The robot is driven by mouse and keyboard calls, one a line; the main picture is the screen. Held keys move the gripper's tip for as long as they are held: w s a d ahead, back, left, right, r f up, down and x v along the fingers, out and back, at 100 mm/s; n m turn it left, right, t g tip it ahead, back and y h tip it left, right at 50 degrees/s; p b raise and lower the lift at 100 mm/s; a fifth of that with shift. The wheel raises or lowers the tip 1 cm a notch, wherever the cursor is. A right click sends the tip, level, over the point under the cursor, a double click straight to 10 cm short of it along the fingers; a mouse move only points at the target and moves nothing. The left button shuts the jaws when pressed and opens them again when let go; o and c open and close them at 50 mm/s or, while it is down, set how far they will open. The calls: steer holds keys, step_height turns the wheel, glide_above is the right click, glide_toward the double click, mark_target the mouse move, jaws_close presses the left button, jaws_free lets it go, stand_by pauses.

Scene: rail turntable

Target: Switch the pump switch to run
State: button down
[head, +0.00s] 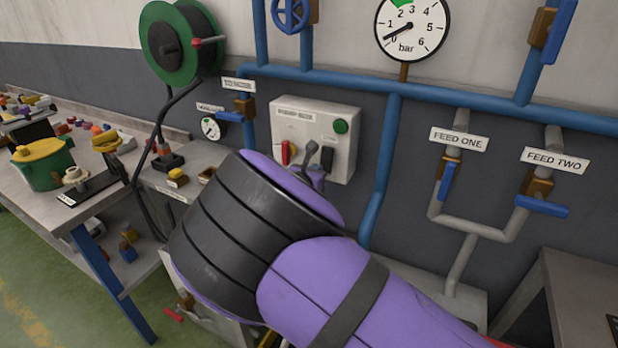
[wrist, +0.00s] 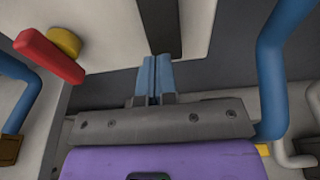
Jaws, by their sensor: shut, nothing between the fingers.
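A pale grey control box (head: 303,118) hangs on the wall, its small label too blurred to read. It carries a red lever handle (head: 286,152), a green button (head: 340,127) and a dark upright bar (head: 327,157). I cannot tell which part is the pump switch. In the wrist view the red handle (wrist: 48,57) stands tilted at the upper left, on a yellow round base (wrist: 64,41). My gripper (wrist: 153,58) is shut and empty, with its fingertips at the lower end of the dark bar (wrist: 160,25); contact is unclear. My arm hides the box's lower part in the head view.
Blue pipes run around the box, with a pressure gauge (head: 411,27) reading near 0 above. Feed one valve (head: 447,180) and feed two valve (head: 541,206) are at right. A cluttered bench (head: 52,195) and green hose reel (head: 170,47) are at left.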

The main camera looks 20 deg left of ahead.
steer(key=shift+x, duration=1)
